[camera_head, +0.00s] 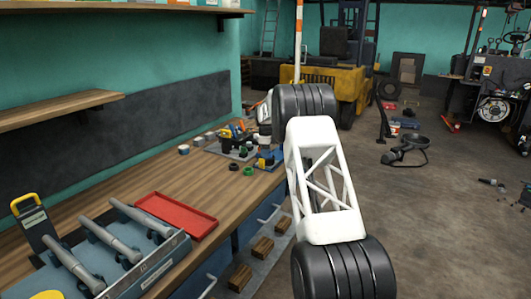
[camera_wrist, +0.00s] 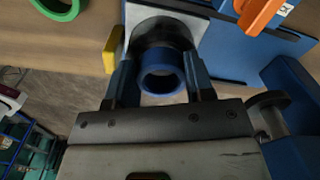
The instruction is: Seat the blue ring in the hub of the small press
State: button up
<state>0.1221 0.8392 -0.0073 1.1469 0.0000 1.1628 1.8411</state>
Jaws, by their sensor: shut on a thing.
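In the wrist view, the blue ring (camera_wrist: 162,82) sits between the two dark fingers of my gripper (camera_wrist: 161,75), which is shut on it. Its round opening faces the camera. Just beyond the ring is a dark round part (camera_wrist: 162,33) on a pale plate (camera_wrist: 139,14), seemingly the press hub. The ring overlaps it in the picture; I cannot tell whether they touch. In the head view, a small blue press (camera_head: 266,160) stands near the far end of the bench; my arm partly covers that area, and the ring cannot be made out there.
A green ring (camera_wrist: 60,6) lies on the wood at the upper left of the wrist view. A yellow block (camera_wrist: 112,50) is beside the left finger. A blue part with an orange piece (camera_wrist: 258,14) is at right. A red tray (camera_head: 176,215) lies nearer on the bench.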

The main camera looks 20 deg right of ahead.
jog(key=shift+f, duration=0.3)
dwell(0.6)
jog(key=o, duration=1)
jog(key=shift+c, duration=0.8)
jog(key=shift+o, duration=0.2)
jog(key=shift+r, duration=0.35)
jog(key=shift+c, duration=0.2)
jog(key=shift+o, duration=0.2)
jog(key=shift+r, duration=0.45)
jog(key=shift+o, duration=1.2)
jog(key=shift+r, duration=3.15)
